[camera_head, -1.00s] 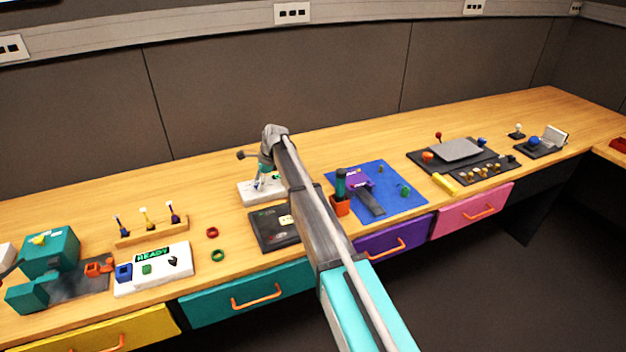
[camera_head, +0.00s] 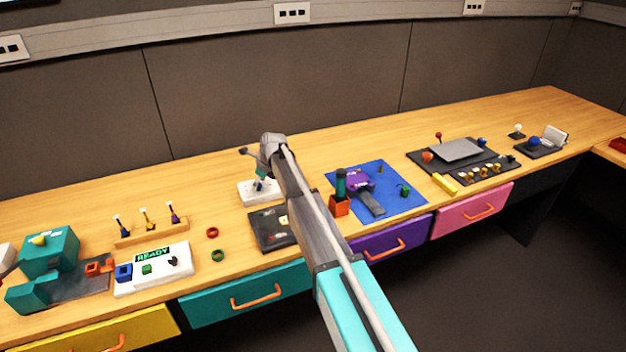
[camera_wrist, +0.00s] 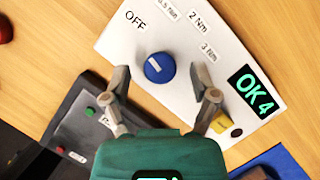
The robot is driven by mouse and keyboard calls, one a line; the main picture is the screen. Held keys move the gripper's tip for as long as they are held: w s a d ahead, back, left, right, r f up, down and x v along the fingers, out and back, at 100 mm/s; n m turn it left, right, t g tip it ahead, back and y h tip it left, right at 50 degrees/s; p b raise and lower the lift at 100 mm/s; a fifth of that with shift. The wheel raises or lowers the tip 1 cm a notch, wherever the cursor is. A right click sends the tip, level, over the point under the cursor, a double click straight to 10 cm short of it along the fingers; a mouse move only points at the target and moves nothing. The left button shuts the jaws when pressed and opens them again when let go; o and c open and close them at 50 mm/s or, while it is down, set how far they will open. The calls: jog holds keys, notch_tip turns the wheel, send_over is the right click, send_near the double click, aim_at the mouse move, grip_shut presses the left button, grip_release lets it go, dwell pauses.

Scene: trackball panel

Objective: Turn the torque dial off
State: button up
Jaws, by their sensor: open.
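The torque dial is a round blue knob (camera_wrist: 160,68) with a white mark on top, on a white panel (camera_wrist: 128,42). Labels reading OFF, 2 Nm and 3 Nm stand around its far side. I cannot tell for sure which label the mark points at. My gripper (camera_wrist: 168,82) is open and empty, with one finger on each side of the dial in the wrist view and the fingertips apart from it. In the head view the white panel (camera_head: 248,192) lies under my gripper (camera_head: 262,184), and the dial is mostly hidden there.
On the white panel are a display (camera_wrist: 250,92) reading OK 4 and a yellow part (camera_wrist: 221,122) near the right finger. A dark box (camera_head: 268,238) lies in front of the panel. A blue mat (camera_head: 395,178) with tools is to the right. Bare wood lies behind the panel.

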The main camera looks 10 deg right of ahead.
jog(key=shift+r+m, duration=0.1)
jog(key=shift+m, duration=0.2)
jog(key=p+v, duration=1.3)
jog(key=v, duration=0.1)
jog(key=s+d+r+n+h+p, duration=0.1)
jog(key=s+d+n+p, duration=0.1)
jog(key=s+d+n, duration=0.3)
jog(key=s+d+r+n+g+h+p, duration=0.1)
jog(key=s+d+n, duration=0.5)
jog(key=s, duration=0.7)
jog(key=shift+s+d+r+n+p, duration=0.25)
jog(key=shift+s+r+n+p, duration=0.2)
jog(key=shift+n, duration=0.85)
jog(key=shift+f, duration=0.1)
jog(key=s+d+n+h, duration=0.1)
jog(key=s+d+n, duration=0.2)
jog(key=s+n, duration=0.2)
jog(key=s+d+n+g+h, duration=0.1)
jog(key=s+d+n, duration=0.3)
jog(key=s, duration=0.7)
jog(key=shift+d+n, duration=0.15)
jog(key=shift+n, duration=0.75)
jog(key=shift+f, duration=0.1)
